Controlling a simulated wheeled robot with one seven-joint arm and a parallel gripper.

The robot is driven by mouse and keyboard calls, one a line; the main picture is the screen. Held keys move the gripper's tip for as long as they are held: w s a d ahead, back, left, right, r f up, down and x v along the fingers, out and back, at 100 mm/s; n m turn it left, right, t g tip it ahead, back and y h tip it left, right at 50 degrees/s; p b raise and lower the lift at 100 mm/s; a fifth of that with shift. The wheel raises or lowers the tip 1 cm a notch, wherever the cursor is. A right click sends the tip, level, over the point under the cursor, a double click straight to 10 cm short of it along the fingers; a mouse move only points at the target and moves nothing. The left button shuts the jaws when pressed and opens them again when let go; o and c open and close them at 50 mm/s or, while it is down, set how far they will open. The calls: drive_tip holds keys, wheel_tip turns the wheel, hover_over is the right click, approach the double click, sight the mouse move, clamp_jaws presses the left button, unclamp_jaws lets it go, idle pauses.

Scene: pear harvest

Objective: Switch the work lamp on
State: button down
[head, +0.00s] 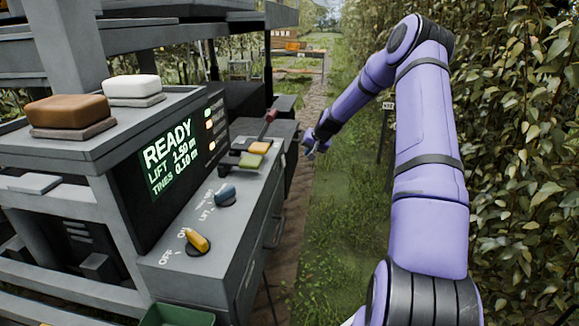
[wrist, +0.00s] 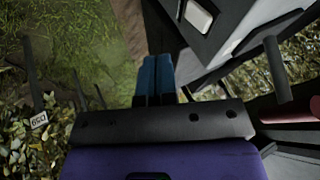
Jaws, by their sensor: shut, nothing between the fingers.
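No thing in view is plainly the work lamp. A yellow knob (head: 197,241) sits on the near end of the grey console (head: 168,283), with an OFF mark beside it and a second mark partly hidden.
A display (head: 172,160) reads READY, lift 1.50 m, tines 0.10 m. Yellow and green blocks (head: 250,160) and a red-ended lever (head: 270,116) stand along the console. Brown (head: 68,111) and white (head: 131,86) pads sit on top. Leafy hedge (head: 525,150) borders the right; grass lies between.

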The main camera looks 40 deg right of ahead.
sight(283, 161)
drive_tip(key=shift+f, duration=0.1)
drive_tip(key=w+a+f, duration=0.3)
drive_tip(key=w+f, duration=0.5)
drive_tip(key=f, duration=0.1)
drive_tip(key=shift+w+a, duration=0.15)
idle(0.4)
drive_tip(key=shift+a, duration=0.15)
drive_tip(key=shift+w+a+f, duration=0.1)
drive_tip(key=shift+w+a, duration=0.05)
drive_tip(key=shift+w, duration=0.1)
